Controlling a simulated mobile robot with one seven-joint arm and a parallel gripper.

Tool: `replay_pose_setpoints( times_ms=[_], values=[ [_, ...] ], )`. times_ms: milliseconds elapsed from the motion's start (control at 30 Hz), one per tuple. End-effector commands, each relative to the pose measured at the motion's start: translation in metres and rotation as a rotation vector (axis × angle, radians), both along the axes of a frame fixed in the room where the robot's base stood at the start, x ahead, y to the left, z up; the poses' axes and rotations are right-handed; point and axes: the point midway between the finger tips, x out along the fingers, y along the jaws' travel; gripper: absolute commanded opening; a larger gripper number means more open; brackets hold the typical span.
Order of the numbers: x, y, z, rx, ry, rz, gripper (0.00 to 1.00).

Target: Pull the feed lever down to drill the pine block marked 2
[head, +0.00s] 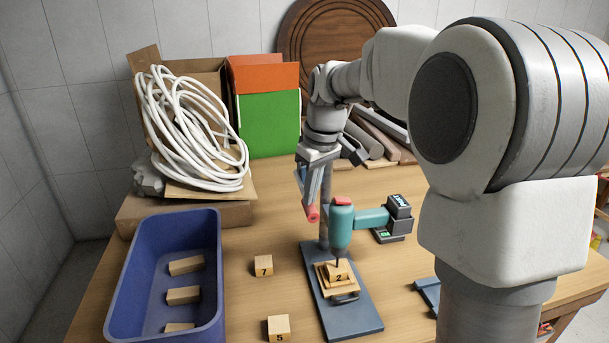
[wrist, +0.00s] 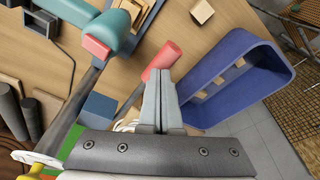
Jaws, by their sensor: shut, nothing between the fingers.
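The drill press stands on the table with a teal drill (head: 341,228) on a grey post and a blue-grey base (head: 352,318). The pine block marked 2 (head: 339,272) sits on its small work table, under the drill bit. The feed lever's red grip (head: 312,213) sticks out left of the drill head and slants upward. My gripper (head: 311,196) is beside this grip, fingers pointing down. In the wrist view my gripper (wrist: 160,74) is shut and empty, its fingertips close to the red grip (wrist: 162,57). I cannot tell whether they touch.
A blue bin (head: 120,290) holding several blocks stands at the left. Blocks marked 7 (head: 263,265) and 5 (head: 278,328) lie between bin and press. A coiled white hose (head: 190,130) and a green and orange box (head: 270,125) are behind. A battery unit (head: 398,212) sits right of the drill.

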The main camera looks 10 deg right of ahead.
Motion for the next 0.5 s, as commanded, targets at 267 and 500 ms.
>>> replay_pose_setpoints(
  times_ms=[267,500],
  values=[
    [-0.0001,0.0001,-0.0034,0.0,0.0,0.0,0.0],
    [0.0,0.0,-0.0042,0.0,0.0,0.0,0.0]
  ],
)
